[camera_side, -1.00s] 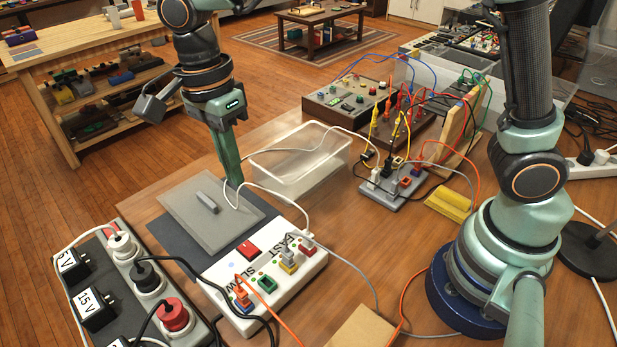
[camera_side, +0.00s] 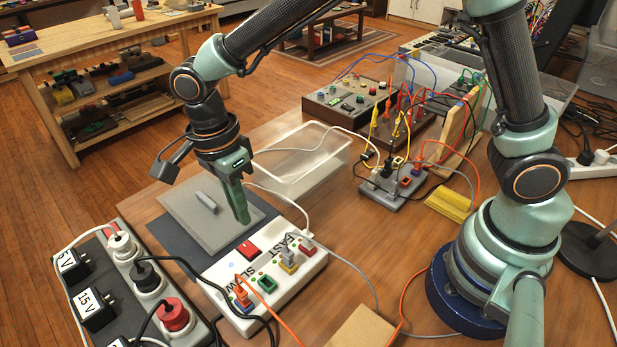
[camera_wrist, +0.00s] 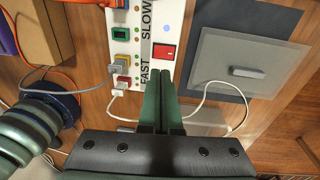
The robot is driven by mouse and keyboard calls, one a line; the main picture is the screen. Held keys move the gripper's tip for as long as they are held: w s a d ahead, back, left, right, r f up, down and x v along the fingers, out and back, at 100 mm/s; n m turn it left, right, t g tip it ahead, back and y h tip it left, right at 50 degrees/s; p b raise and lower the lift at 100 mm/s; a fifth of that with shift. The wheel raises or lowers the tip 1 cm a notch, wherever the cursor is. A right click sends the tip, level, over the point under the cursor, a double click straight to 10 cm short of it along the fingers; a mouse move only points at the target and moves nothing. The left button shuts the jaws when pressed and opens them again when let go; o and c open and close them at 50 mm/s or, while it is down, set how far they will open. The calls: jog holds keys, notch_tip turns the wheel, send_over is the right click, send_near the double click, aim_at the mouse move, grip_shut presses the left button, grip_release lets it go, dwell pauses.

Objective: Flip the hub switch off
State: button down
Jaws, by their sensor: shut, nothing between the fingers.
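The white hub (camera_side: 290,292) lies on the wooden table, marked FAST and SLOW, with coloured plugs in it. Its red rocker switch (camera_side: 247,250) is near the far edge, with a small blue light close by. I cannot tell which way the rocker is tilted. My gripper (camera_side: 244,220) is shut and empty, pointing down just beyond the switch in the side view. In the wrist view, the shut fingertips (camera_wrist: 161,72) appear just below the red switch (camera_wrist: 163,52) on the hub (camera_wrist: 172,20). Contact is not clear.
A grey plate (camera_side: 185,225) with a small grey bar lies beside the hub on a dark mat. A clear bin (camera_side: 290,180) stands behind. A power strip (camera_side: 190,305) is at left. A white cable and orange cable run close to the hub.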

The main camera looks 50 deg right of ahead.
aim_at(253, 250)
jog(key=f, duration=0.4)
jog(key=s+f, duration=0.1)
jog(key=f, duration=0.1)
jog(key=shift+f, duration=0.4)
